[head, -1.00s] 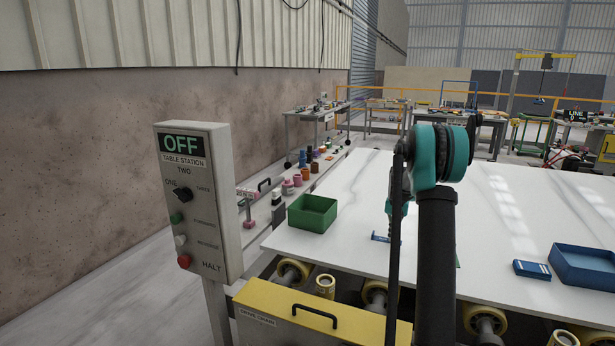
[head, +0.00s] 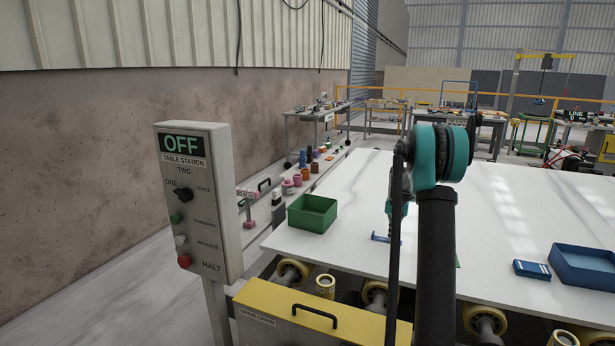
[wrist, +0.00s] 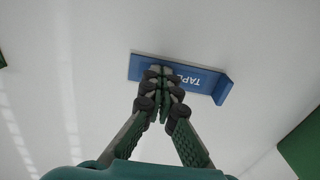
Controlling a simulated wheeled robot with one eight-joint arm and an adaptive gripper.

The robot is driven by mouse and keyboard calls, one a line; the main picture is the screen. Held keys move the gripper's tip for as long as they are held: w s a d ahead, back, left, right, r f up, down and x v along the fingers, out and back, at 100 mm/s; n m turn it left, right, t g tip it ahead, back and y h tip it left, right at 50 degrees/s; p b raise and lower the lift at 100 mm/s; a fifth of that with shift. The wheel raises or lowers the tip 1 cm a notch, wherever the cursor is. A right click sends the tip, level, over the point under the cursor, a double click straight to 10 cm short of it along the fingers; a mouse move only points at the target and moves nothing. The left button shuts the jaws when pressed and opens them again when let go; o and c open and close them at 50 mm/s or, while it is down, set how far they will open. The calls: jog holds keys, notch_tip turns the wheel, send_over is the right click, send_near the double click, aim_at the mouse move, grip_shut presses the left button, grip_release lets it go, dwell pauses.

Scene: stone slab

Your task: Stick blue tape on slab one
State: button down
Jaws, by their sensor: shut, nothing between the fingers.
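A blue tape piece (wrist: 190,76) with white lettering "TAPE" and a raised right end lies on the white slab (wrist: 90,60). Its left end shows in the head view (head: 380,238), the rest behind my arm. My gripper (wrist: 160,75) is shut and empty, its fingertips over the middle of the tape in the wrist view. I cannot tell whether they touch it. In the head view the fingertips are hidden by my arm. The marbled white slab (head: 480,220) lies on the rollers of the table.
A green bin (head: 312,213) stands at the slab's left edge. A blue tray (head: 583,266) and a small blue pack (head: 531,269) are at the right. A control post (head: 200,215) reading OFF, TABLE STATION TWO, stands at left. A yellow cover (head: 290,315) is in front.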

jog(key=shift+r, duration=3.45)
